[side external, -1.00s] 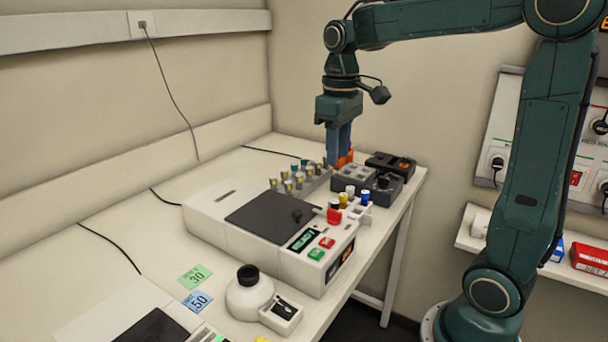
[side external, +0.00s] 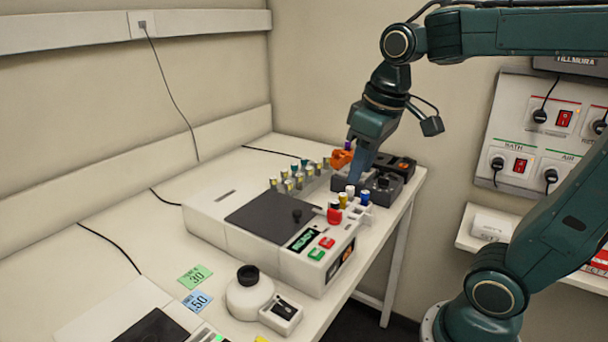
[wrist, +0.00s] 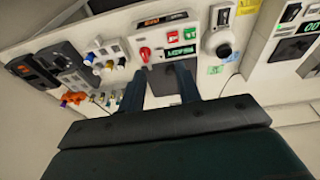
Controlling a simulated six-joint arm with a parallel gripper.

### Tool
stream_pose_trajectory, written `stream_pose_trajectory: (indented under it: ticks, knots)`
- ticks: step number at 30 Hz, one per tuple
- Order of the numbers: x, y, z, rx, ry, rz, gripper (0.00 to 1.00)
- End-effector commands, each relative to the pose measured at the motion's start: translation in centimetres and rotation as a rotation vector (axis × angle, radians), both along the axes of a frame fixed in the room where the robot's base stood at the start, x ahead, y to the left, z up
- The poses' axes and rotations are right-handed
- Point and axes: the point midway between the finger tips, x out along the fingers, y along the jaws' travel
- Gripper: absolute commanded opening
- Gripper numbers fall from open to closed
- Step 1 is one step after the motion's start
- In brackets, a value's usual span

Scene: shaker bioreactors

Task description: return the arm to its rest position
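My gripper (side external: 356,180) hangs tilted above the far right part of the bench, beside the dark block units. In the wrist view its two fingers (wrist: 160,88) stand apart with nothing between them. The white shaker unit (side external: 230,235), with its dark top plate, shows beyond the fingers. My arm is bent, with its forearm level across the top of the side view. An orange holder (side external: 341,158) with a purple-capped piece stands just left of and behind the gripper, apart from the fingers in the wrist view (wrist: 75,98).
Several capped vials (side external: 297,180) stand behind the shaker. A small rack with white, yellow and blue caps (side external: 354,200) is at its right end. Dark units (side external: 384,184) stand at the bench's right edge. A white round device (side external: 249,292) is in front. Wall sockets (side external: 545,130) are at right.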

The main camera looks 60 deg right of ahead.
Motion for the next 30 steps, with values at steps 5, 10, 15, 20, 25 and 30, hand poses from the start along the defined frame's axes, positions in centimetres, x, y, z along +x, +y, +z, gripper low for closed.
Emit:
stream_pose_trajectory:
  ticks: [5, 10, 15, 20, 25, 30]
  knots:
    - [-2.9, 1.5, -0.7, 0.005, -0.094, 0.002, 0.34]
    - [-5.1, 2.4, -1.8, 0.016, -0.175, 0.002, 0.34]
    - [-6.5, 3.0, -2.7, 0.027, -0.228, 0.002, 0.34]
    - [-7.0, 3.1, -3.1, 0.033, -0.248, 0.0, 0.34]
    - [-7.0, 3.2, -3.1, 0.033, -0.249, 0.0, 0.34]
    - [-7.0, 3.2, -3.1, 0.033, -0.249, 0.0, 0.34]
